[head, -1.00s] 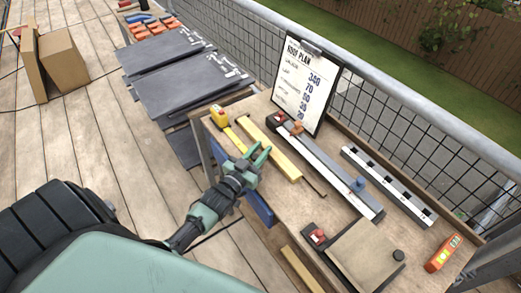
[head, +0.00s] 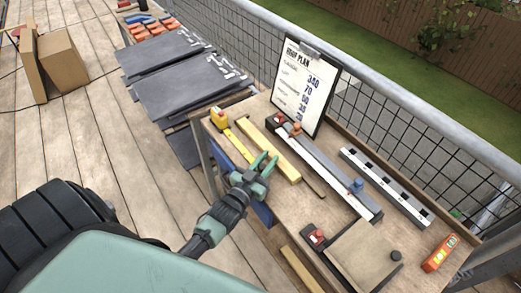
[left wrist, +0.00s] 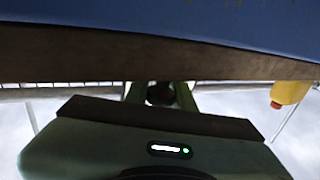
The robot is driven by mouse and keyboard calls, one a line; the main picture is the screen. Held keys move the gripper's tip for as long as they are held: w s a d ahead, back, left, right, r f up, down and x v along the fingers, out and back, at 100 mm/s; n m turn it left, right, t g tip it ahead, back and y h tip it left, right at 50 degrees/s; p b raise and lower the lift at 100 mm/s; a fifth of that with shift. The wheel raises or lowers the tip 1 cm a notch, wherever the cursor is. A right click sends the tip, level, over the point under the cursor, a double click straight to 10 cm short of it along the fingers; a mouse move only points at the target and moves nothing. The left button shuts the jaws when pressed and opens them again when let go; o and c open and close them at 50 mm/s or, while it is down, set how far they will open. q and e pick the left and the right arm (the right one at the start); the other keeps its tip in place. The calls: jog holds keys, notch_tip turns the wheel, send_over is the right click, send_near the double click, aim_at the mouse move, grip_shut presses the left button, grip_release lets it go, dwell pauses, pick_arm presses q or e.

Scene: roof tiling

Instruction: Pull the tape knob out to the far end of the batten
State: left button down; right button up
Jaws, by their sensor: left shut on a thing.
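The yellow tape measure (head: 218,117) sits at the left end of the bench. Its yellow tape (head: 238,145) runs out from it towards my left gripper, beside the pale yellow batten (head: 272,150). My left gripper (head: 267,162) has its green fingers shut at the tape's outer end, short of the batten's near end. The knob is hidden by the fingers in the head view. In the left wrist view a dark round thing, seemingly the knob (left wrist: 160,93), shows between the fingers, and part of the tape measure (left wrist: 291,90) shows at right. My right gripper is not in view.
A long grey rail with a blue knob (head: 357,185) and a slotted metal bar (head: 387,186) lie beyond the batten. A roof plan board (head: 305,88) stands behind. A square board (head: 362,254) and an orange level (head: 441,252) lie at the near right.

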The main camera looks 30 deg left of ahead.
pick_arm(q)
jog(key=d, duration=0.2)
jog(key=s+d, duration=0.1)
jog(key=d, duration=0.1)
jog(key=s+d, duration=0.1)
jog(key=shift+s+d+p, duration=0.2)
jog(key=shift+d+p, duration=0.2)
jog(key=c, duration=1.2)
grip_release()
jog(key=shift+c, duration=0.2)
jog(key=s+b, duration=0.1)
jog(key=s, duration=0.7)
jog(key=shift+w, duration=0.1)
